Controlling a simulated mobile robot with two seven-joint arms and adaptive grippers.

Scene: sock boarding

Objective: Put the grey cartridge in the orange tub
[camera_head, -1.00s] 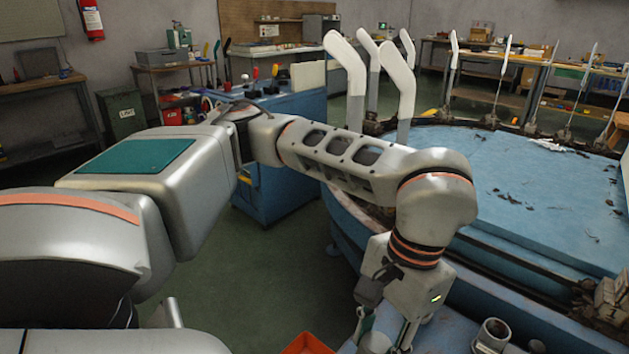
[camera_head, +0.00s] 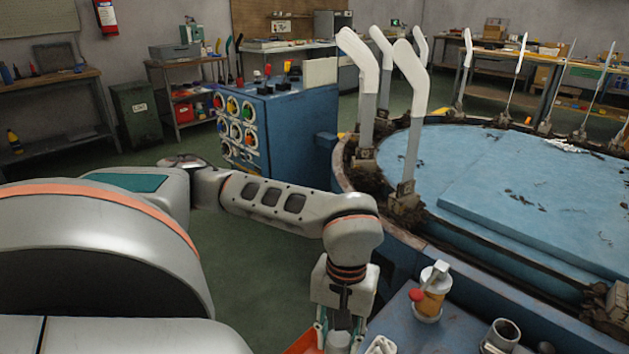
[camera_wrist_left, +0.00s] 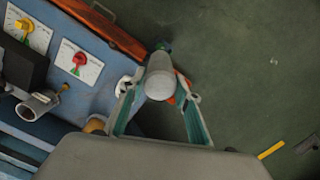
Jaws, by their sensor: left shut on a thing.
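My left gripper (camera_head: 338,330) points down at the bottom of the head view. It is shut on the grey cartridge (camera_head: 338,343), a pale grey cylinder whose lower part is cut off there. In the left wrist view the cartridge (camera_wrist_left: 160,80) sits between the two green-lined fingertips, end toward the camera. The orange tub (camera_head: 301,343) shows only in part, just left of the gripper at the bottom edge of the head view. The cartridge is beside the tub in that view; I cannot tell its height over it. My right gripper is not in view.
A blue bench (camera_head: 400,318) lies right of the gripper with a red-knobbed jar (camera_head: 431,293), an upright pipe (camera_head: 502,334) and a white item (camera_head: 380,346). The large round blue machine (camera_head: 500,180) stands behind. Green floor (camera_head: 250,270) is open to the left.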

